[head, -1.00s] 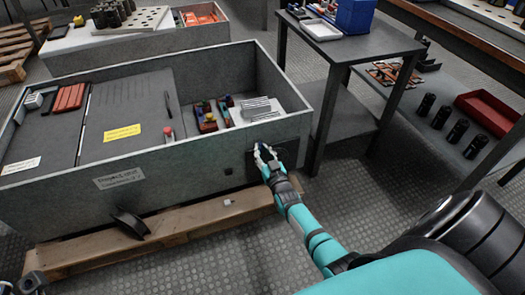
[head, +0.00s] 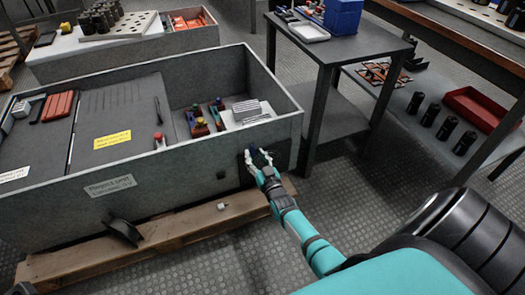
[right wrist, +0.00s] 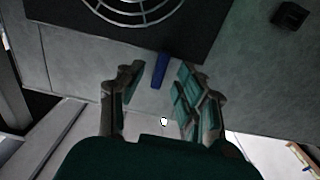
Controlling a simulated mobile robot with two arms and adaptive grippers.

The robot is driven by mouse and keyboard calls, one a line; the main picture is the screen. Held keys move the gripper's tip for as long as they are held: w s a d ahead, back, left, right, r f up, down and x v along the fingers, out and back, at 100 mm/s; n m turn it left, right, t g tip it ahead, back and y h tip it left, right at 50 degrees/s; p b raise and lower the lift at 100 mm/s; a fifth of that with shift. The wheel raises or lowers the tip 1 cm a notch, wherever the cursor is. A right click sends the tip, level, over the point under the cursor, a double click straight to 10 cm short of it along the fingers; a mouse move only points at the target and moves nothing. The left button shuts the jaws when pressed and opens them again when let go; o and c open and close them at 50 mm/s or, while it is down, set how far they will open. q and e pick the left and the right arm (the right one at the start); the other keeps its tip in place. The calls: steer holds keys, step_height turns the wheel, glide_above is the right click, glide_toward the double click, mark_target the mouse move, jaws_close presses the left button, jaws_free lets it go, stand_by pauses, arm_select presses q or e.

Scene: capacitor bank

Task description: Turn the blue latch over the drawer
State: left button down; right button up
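The blue latch (right wrist: 160,70) is a small upright bar on the grey crate wall, at the edge of a dark square panel, in the right wrist view. In the head view it is a small blue spot (head: 253,150), partly hidden by my fingers. My right gripper (right wrist: 158,84) is open, with one finger on each side of the latch and a visible gap to both. In the head view the right gripper (head: 260,160) is at the right end of the crate's front wall. I cannot make out the drawer. My left gripper is not in view.
The large grey crate (head: 60,215) stands on a wooden pallet (head: 190,228). The dark panel (right wrist: 110,30) has a round grille, with a small black block (right wrist: 290,15) beside it. A grey table (head: 345,52) stands right of the crate. Bare floor lies in front.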

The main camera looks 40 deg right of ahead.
steer(key=v, duration=1)
steer(key=shift+s, duration=0.35)
